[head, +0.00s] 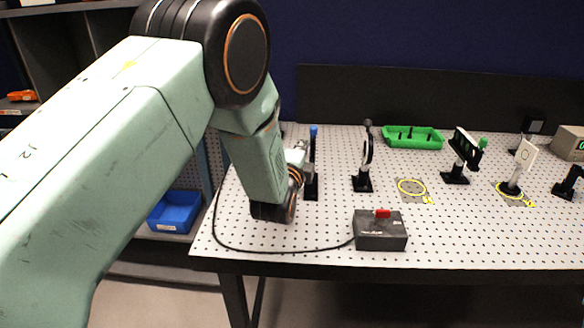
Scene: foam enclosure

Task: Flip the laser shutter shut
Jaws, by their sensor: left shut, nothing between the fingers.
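A black upright post with a blue top (313,150) stands on the perforated table, left of the other mounts. It may be the laser shutter, but its working parts are too small and partly covered to tell its state. My left gripper (301,158) is shut and empty, right beside this post on its left. I cannot tell whether they touch. My left forearm and wrist hide the table to the left of it. My right gripper is not in view.
A dark control box (380,235) with a red switch sits at the table's front edge, its black cable looping left. A round optic mount (364,165), a green tray (413,138) and a dark filter mount (462,155) stand farther right. A blue bin (174,212) is on the left shelf.

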